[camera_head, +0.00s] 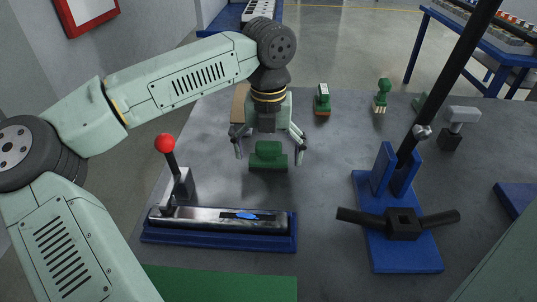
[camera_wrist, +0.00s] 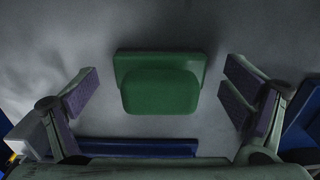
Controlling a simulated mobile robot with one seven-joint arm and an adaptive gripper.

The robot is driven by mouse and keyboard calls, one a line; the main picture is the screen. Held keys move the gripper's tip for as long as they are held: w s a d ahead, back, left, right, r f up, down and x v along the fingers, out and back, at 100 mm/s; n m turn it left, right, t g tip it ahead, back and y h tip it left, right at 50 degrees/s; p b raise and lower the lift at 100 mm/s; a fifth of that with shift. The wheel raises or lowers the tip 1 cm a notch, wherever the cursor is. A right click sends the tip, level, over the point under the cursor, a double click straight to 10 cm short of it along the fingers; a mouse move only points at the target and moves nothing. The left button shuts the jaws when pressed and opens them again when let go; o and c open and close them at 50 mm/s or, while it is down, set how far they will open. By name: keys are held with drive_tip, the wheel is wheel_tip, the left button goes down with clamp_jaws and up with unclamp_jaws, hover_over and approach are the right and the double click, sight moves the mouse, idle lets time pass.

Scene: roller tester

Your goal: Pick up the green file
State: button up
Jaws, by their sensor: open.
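The green file (camera_head: 267,157) looks like a green block with a raised, rounded grip on top. It sits on the grey table, and it also shows in the upper middle of the wrist view (camera_wrist: 160,92). My gripper (camera_head: 269,153) is open, with its fingers pointing down and spread to either side of the file. In the wrist view the purple-padded fingers of my gripper (camera_wrist: 163,98) are left and right of the file, with a gap on both sides. They do not touch it. I cannot tell the exact height above the table.
In front lies a blue-based fixture (camera_head: 220,225) with a red-knobbed lever (camera_head: 166,144). At right stands a blue-based press (camera_head: 400,240) with a black bar. Behind are a green-topped tool with a red-brown base (camera_head: 322,99) and a green-handled brush (camera_head: 381,96).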

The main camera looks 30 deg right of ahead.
sight(268, 143)
drive_tip(key=shift+c, duration=0.6)
drive_tip(key=c, duration=1.3)
wheel_tip(268, 143, up, 10)
drive_tip(key=shift+r+b, duration=0.1)
drive_tip(key=shift+b, duration=0.65)
